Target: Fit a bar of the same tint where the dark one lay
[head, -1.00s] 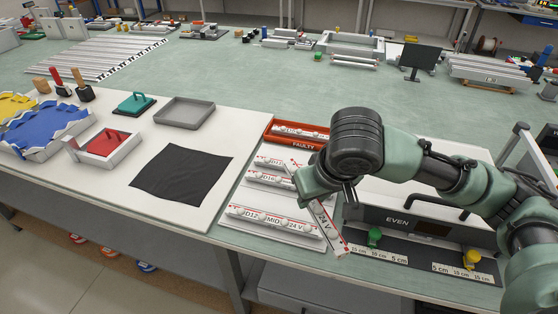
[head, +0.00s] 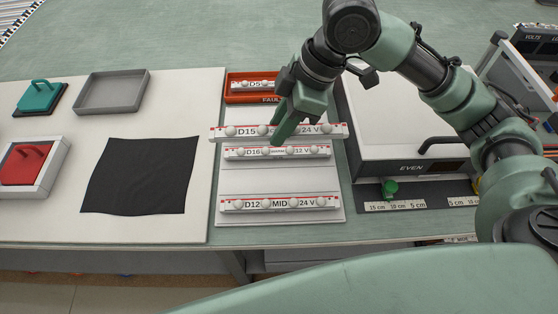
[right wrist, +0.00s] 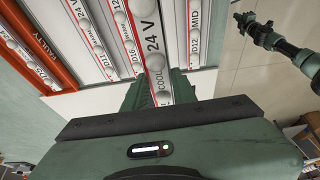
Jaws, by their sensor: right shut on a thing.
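My right gripper (head: 281,138) is shut on a white bar (head: 243,132) marked D15 and 24 V, with round lamps along it. In the head view it lies level across the upper part of the white rack (head: 280,178); contact with the rack is unclear. The right wrist view shows the held bar (right wrist: 152,38), reading COOL and 24 V. Bar D16 (head: 270,152) lies just below it on the rack. Bar D12 (head: 280,204), marked MID and 24 V, lies lower. Another bar (right wrist: 90,38) shows in the right wrist view.
An orange tray (head: 262,98) marked FAULTY holds a bar (head: 252,85) behind the rack. Right of the rack stands a box (head: 410,125) marked EVEN, with a green knob (head: 390,187) and length labels in front. A black cloth (head: 140,175) lies left.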

